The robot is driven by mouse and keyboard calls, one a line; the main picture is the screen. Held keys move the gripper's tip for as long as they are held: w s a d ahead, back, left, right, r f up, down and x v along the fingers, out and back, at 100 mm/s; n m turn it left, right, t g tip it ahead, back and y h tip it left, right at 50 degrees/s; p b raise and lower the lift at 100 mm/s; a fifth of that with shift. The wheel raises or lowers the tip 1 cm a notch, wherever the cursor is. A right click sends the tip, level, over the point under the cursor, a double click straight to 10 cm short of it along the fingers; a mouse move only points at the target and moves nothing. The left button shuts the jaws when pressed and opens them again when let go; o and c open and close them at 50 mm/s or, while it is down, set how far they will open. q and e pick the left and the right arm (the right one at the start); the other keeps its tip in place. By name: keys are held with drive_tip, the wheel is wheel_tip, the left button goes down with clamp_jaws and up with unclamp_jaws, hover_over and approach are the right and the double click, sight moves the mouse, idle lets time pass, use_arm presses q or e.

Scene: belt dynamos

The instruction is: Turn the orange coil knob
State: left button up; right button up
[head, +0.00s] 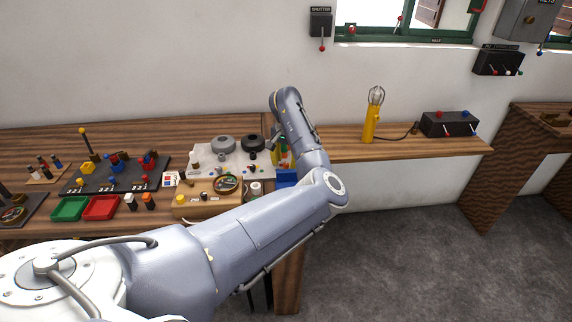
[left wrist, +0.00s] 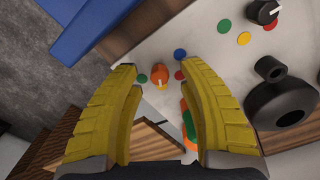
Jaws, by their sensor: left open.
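The orange coil knob (left wrist: 158,77), with a pale pointer mark, stands on a white panel (left wrist: 210,62) in the left wrist view. My left gripper (left wrist: 160,70) is open, with one yellow finger on each side of the knob and visible gaps between. The fingers do not touch the knob in this view. In the head view my left arm reaches over the bench and hides the knob; the white panel (head: 203,160) shows beside it. My right gripper is not in view.
Coloured dots lie around the knob. A black knob (left wrist: 263,12) and a black round part (left wrist: 280,100) are to the right, a blue piece (left wrist: 95,25) at upper left. In the head view, a yellow lamp (head: 370,115) stands on the right shelf.

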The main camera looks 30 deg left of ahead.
sight(286, 163)
use_arm(q)
wheel_tip(286, 163, up, 11)
idle(0.5)
idle(0.3)
